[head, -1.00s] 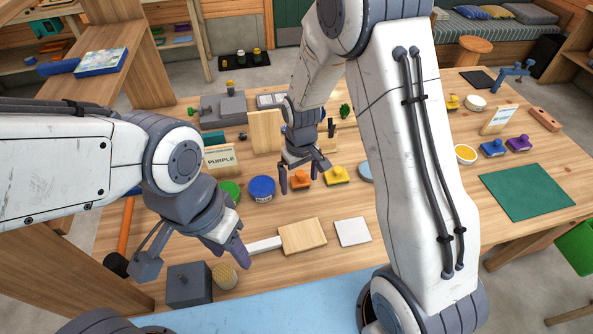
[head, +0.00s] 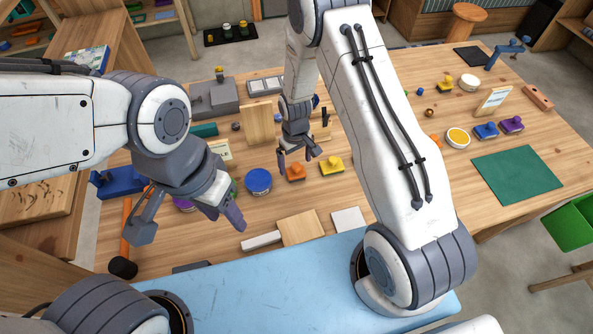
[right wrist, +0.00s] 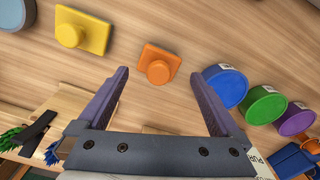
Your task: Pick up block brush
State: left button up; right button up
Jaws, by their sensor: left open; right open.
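I cannot tell for certain which thing is the block brush. Brushes with green bristles (right wrist: 16,139) and blue bristles (right wrist: 55,152) show at the lower left of the right wrist view. A brown wooden block (head: 538,98) lies at the table's far right. My right gripper (head: 298,158) is open and empty above the table, close to an orange knobbed block (head: 295,173). In the right wrist view that block lies between and beyond the open fingertips (right wrist: 160,75). A yellow knobbed block (head: 331,165) is beside it. My left gripper (head: 190,222) is open and empty over the table's left front.
A blue tub (head: 259,181) stands between my grippers. A wooden board (head: 301,228), a white strip (head: 262,240) and a white tile (head: 348,219) lie at the front. A green mat (head: 517,175) and blue (head: 486,131) and purple (head: 511,124) knobbed blocks are at right.

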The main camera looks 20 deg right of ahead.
aim_at(296, 165)
notch_tip(296, 165, down, 4)
jog(key=shift+f+p, duration=0.1)
jog(key=shift+p, duration=0.85)
jog(key=shift+d+f, duration=0.1)
jog(key=shift+f, duration=0.25)
jog(key=c, duration=1.2)
jog(key=shift+o, duration=0.2)
jog(key=shift+r, duration=0.1)
